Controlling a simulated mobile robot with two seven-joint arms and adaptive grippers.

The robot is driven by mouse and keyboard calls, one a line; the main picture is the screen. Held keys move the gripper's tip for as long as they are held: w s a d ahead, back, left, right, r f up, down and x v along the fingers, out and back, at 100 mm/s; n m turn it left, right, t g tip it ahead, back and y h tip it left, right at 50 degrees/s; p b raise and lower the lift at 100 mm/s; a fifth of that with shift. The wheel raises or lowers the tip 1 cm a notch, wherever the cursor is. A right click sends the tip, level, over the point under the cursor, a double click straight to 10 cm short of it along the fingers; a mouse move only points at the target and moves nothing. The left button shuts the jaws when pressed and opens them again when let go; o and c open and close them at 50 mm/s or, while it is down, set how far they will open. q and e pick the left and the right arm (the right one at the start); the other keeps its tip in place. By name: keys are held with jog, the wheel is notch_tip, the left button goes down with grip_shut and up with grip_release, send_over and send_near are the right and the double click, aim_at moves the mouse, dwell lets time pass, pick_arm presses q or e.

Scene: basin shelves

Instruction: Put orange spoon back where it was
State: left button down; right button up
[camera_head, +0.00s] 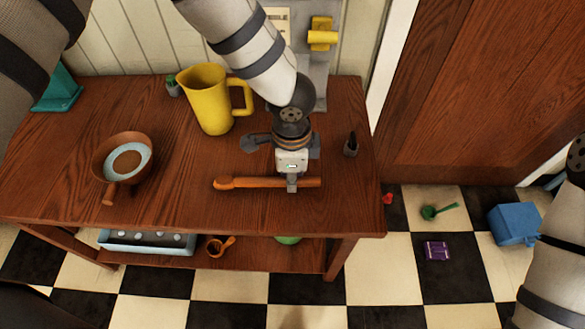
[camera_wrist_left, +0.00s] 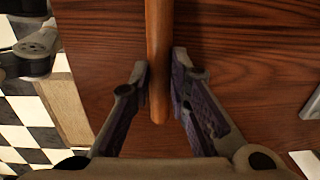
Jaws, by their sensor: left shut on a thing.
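The orange spoon (camera_head: 245,183) is a long wooden-looking piece, lying level and crosswise near the front right of the brown table (camera_head: 60,190). Its rounded bowl end points left. My left gripper (camera_head: 291,184) points down and is shut on its handle, right of the middle. In the left wrist view the spoon's handle (camera_wrist_left: 158,50) runs between the two fingertips (camera_wrist_left: 159,75), and its rounded end shows just past them. I cannot tell whether the spoon rests on the tabletop or hangs slightly above it.
A lower shelf (camera_head: 265,258) holds a tray (camera_head: 130,248) and an orange cup (camera_head: 215,248). A blue container (camera_head: 512,224) lies on the checkered floor.

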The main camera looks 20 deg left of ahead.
pick_arm(q)
jog(key=shift+f, duration=0.5)
pick_arm(e)
jog(key=shift+s+f, duration=0.1)
pick_arm(q)
jog(key=c, duration=1)
grip_release()
jog(key=shift+o, duration=0.2)
jog(key=shift+r, duration=0.1)
jog(key=shift+s+r, duration=0.1)
jog(key=shift+r, duration=2.8)
pick_arm(e)
jog(key=shift+w+r, duration=0.45)
